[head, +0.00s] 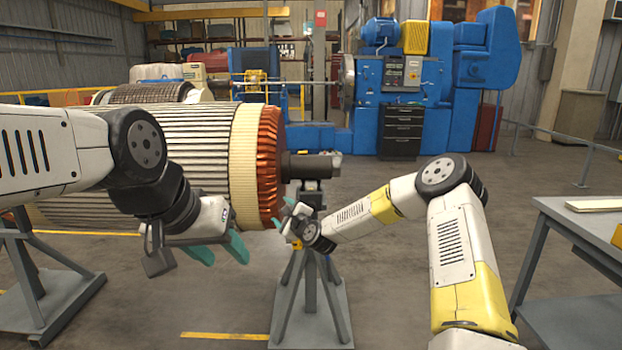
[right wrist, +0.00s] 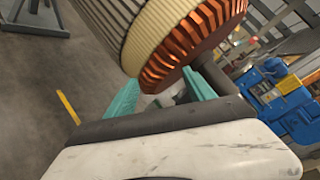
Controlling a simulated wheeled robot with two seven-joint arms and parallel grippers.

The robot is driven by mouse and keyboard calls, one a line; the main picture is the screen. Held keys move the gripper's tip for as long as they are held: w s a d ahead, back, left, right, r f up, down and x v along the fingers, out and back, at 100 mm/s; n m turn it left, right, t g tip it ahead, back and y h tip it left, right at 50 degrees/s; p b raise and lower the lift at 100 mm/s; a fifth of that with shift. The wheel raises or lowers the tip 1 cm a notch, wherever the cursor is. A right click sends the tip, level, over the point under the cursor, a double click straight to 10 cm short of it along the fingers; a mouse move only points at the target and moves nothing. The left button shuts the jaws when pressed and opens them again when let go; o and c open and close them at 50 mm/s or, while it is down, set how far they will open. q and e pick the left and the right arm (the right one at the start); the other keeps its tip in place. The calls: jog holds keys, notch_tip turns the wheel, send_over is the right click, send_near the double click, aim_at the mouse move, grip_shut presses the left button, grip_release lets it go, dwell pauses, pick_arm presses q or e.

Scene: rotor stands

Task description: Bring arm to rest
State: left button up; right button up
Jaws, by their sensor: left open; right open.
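My left gripper (head: 219,250) is in the head view at left centre, in front of the large rotor (head: 205,150). Its teal fingers are apart, with nothing seen between them. My right gripper (head: 283,213) is near the rotor's copper-coloured end winding (head: 270,165), below the shaft (head: 315,165). In the right wrist view its teal fingers (right wrist: 163,100) are spread with nothing held, and the copper end winding (right wrist: 190,45) lies just beyond them. I cannot tell whether a fingertip touches the winding.
A grey rotor stand (head: 310,300) holds up the shaft end. Another stand (head: 50,295) is at the left. A grey table (head: 575,220) stands at the right edge. A blue machine (head: 400,85) is at the back. The floor between stand and table is partly clear.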

jog(key=s+d+r+n+g+h, duration=0.25)
jog(key=s+d+r+n, duration=0.45)
jog(key=s, duration=0.4)
jog(key=s+d+r+n+g+h, duration=0.25)
jog(key=s+d+r+n, duration=0.45)
jog(key=s, duration=0.4)
jog(key=s+d+r+n+g, duration=0.1)
jog(key=s+d+n, duration=0.2)
jog(key=s, duration=0.9)
jog(key=s+d+r+n+g, duration=0.1)
jog(key=s+d, duration=0.5)
jog(key=s, duration=0.7)
jog(key=shift+d+r+n+g+h, duration=0.35)
jog(key=shift+n+g, duration=0.25)
jog(key=shift+n, duration=0.5)
